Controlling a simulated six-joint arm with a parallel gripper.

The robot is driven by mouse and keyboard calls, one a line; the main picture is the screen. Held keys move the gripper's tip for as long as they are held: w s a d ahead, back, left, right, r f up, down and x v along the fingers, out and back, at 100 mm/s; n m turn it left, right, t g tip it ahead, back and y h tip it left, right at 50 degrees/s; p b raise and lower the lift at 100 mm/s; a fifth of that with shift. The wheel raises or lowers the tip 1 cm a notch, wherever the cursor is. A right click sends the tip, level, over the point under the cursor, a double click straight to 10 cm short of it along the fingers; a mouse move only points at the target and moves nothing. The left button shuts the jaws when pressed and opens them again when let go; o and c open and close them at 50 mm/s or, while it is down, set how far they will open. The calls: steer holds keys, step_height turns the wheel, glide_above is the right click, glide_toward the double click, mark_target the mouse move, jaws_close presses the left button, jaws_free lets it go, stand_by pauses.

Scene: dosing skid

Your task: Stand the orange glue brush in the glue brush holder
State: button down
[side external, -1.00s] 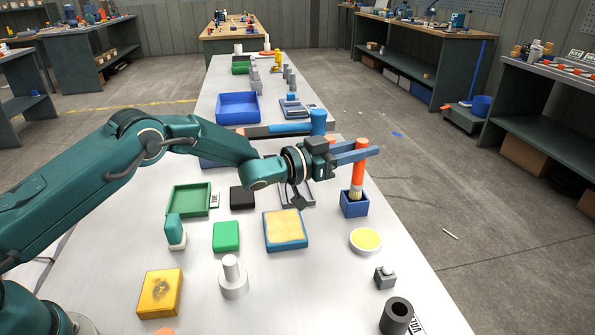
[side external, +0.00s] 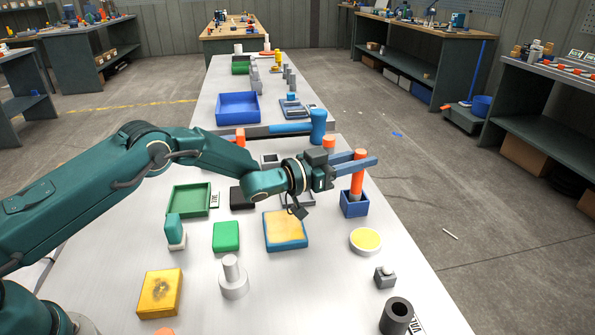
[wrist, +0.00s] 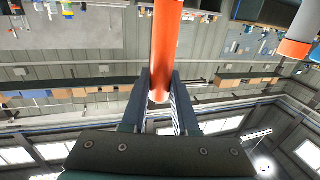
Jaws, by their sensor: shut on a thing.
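The orange glue brush (side external: 357,183) stands nearly upright, bristle end down, with its lower end inside the blue box-shaped glue brush holder (side external: 354,208). The bristles are hidden by the holder's walls. My gripper (side external: 362,161) is shut on the upper part of the orange handle, its fingers reaching in from the left, above the holder. In the wrist view the orange handle (wrist: 166,45) lies between the two fingers of my gripper (wrist: 160,88). Whether the brush touches the holder's floor cannot be seen.
A round yellow-topped dish (side external: 366,240) is in front of the holder. A blue-rimmed yellow pad (side external: 285,230) lies to its left. A grey block with a knob (side external: 385,278) and a dark cylinder (side external: 396,316) stand nearer. The table's right edge is close to the holder.

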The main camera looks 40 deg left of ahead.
steer(key=shift+f, duration=0.4)
steer(key=c, duration=0.6)
jaws_free()
steer(key=shift+s, duration=0.1)
steer(key=shift+v, duration=2.5)
